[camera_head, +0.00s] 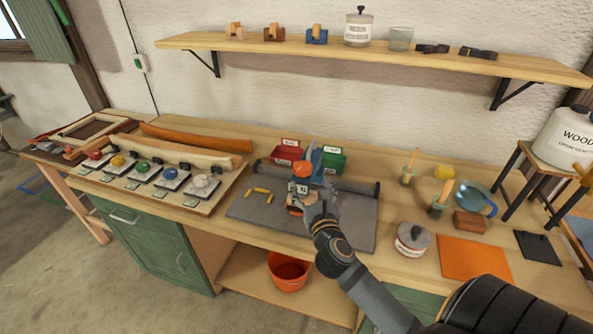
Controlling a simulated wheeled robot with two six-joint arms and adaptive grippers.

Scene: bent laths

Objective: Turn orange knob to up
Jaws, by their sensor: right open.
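An orange rounded part (302,169), which looks like the orange knob, sits on a small device on the grey mat. A pale plate with a dark mark (298,187) shows just below it. Which way the knob points is too small to tell. My right gripper (307,199) is open at the front of this device, just below the orange part. It hides much of the device's lower front, where another orange patch (293,210) shows. Whether the fingers touch the device I cannot tell. My left gripper is not in view.
A panel at left carries red (95,155), yellow (117,161), green, blue and white knobs. Red (285,155) and green (333,160) bins stand behind the device. Yellow pieces (259,191) lie on the mat (252,212).

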